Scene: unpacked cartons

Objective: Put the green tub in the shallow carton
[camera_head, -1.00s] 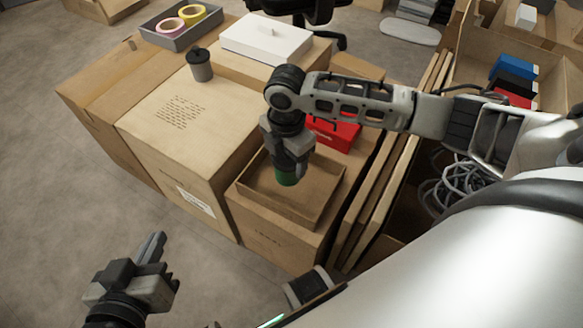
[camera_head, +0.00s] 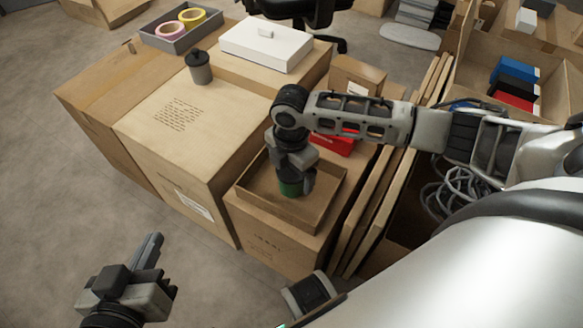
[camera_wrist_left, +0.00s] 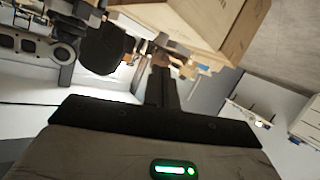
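The green tub (camera_head: 291,188) is inside the shallow carton (camera_head: 252,209), low near its floor; I cannot tell whether its base touches the floor. My right gripper (camera_head: 297,179) points down into the carton, with its fingers apart around the tub. One finger stands out at the tub's right, and the gripper hides the tub's top. My left gripper (camera_head: 153,246) is empty over the bare floor at lower left, its fingers together. It also shows in the left wrist view (camera_wrist_left: 161,80). The tub is not in the left wrist view.
A large closed carton (camera_head: 150,130) with a dark lidded cup (camera_head: 199,68) stands left of the shallow carton. A red box (camera_head: 332,145) lies behind it. Flat cardboard panels (camera_head: 378,215) lean at its right. A white box (camera_head: 264,44) and a grey tray (camera_head: 163,38) are further back.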

